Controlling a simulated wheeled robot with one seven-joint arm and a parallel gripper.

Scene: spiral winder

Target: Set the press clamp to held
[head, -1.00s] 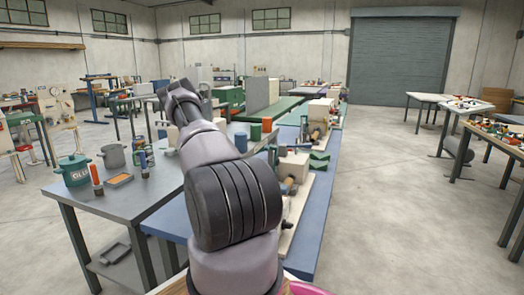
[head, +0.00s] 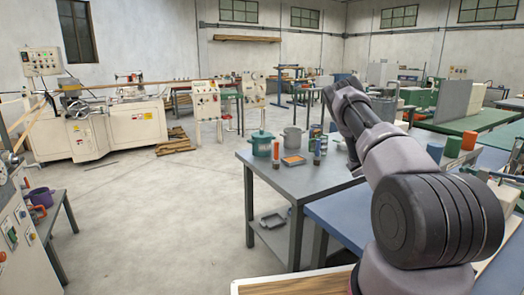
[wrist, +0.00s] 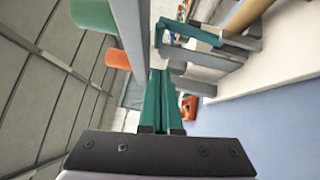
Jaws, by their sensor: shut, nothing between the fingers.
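I cannot pick out the press clamp for certain in either view. In the wrist view, a teal bracket (wrist: 190,33) with grey bars (wrist: 205,58) is beyond my fingers, slightly to the right; I cannot tell whether it belongs to the clamp. My gripper (wrist: 161,75) shows there as two long teal fingers lying together, shut and empty, pointing towards the bracket. Whether they touch it is unclear. In the head view my arm reaches over the benches, and the gripper is not clearly visible.
A grey table (head: 270,168) holds a teal pot (head: 262,144), a grey pot (head: 292,139) and an orange tray (head: 293,160). A blue bench (head: 345,218) stands beside it. A large cream machine (head: 85,128) is at the left. Open concrete floor (head: 150,210) lies between.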

